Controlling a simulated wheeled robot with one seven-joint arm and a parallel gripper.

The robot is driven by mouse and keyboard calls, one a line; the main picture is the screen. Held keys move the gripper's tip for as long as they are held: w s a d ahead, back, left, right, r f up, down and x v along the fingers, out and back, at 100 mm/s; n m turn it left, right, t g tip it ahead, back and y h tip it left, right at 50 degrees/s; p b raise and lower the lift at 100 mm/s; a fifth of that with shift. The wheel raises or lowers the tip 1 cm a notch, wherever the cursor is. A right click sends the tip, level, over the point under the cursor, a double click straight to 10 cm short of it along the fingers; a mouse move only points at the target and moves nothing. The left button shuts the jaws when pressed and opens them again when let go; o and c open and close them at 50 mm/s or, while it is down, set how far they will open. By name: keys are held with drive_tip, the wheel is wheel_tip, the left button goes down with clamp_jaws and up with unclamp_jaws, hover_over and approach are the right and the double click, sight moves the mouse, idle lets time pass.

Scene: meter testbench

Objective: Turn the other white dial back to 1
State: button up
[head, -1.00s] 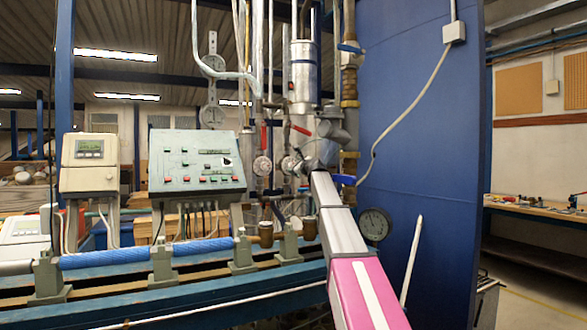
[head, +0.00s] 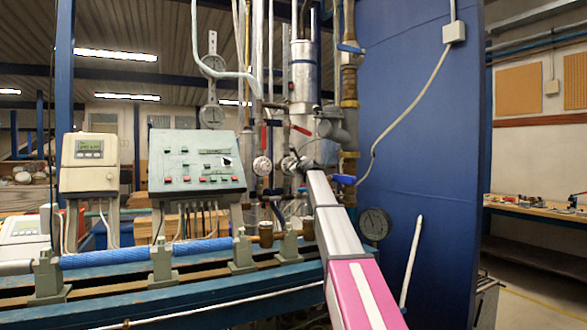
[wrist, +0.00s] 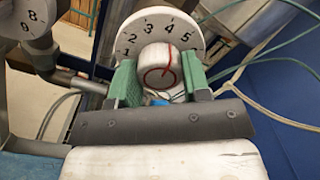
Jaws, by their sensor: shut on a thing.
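The white dial (wrist: 190,22) under my gripper has a round face with black numbers; 1 to 5 show in the wrist view. Its white knob (wrist: 156,58) stands out from the face and carries red lines. One red line runs upward, roughly towards 3 to 4; its exact reading is unclear. My gripper (wrist: 159,78) is shut on the knob, with a green finger on each side. In the head view the held dial (head: 289,165) is partly hidden by my arm. Another white dial (head: 262,166) is just left of it, and its edge shows in the wrist view (wrist: 30,16).
A blue valve handle (head: 343,179) and a gauge (head: 375,224) are close right of my arm. Red levers (head: 302,130) and pipes are above the dials. A control panel (head: 197,163) stands left, and a blue wall (head: 420,120) is at right.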

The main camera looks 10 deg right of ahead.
drive_tip(key=shift+n, duration=0.3)
drive_tip(key=n, duration=1.8)
drive_tip(key=shift+n, duration=0.4)
drive_tip(key=o, duration=0.9)
